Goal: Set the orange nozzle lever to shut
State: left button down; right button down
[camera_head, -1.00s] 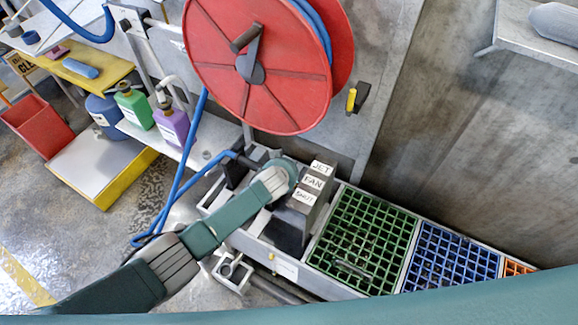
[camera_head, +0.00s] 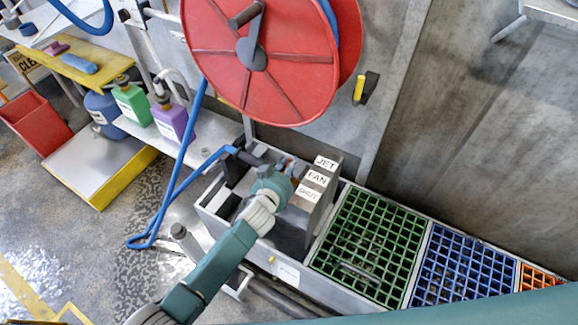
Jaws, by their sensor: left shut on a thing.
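The dark grey nozzle block (camera_head: 292,228) carries three white labels: JET (camera_head: 325,162) at the back, FAN (camera_head: 316,178) in the middle and SHUT (camera_head: 308,194) at the front. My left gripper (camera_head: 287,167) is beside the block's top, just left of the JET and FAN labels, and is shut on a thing. A small orange bit of the nozzle lever (camera_head: 290,165) shows at its fingertips. My wrist hides most of the lever, so its exact setting is unclear. My right gripper is out of view.
A red hose reel (camera_head: 290,90) hangs above the block, and a blue hose (camera_head: 185,160) runs down on the left. Green (camera_head: 345,217), blue (camera_head: 432,248) and orange (camera_head: 545,273) grates lie to the right. Green (camera_head: 132,105) and purple (camera_head: 172,122) bottles stand on a shelf.

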pick_arm(q)
jog(key=c, duration=1.6)
grip_release()
jog(key=shift+a, duration=0.1)
jog(key=v, duration=1.2)
jog(key=shift+f, duration=0.1)
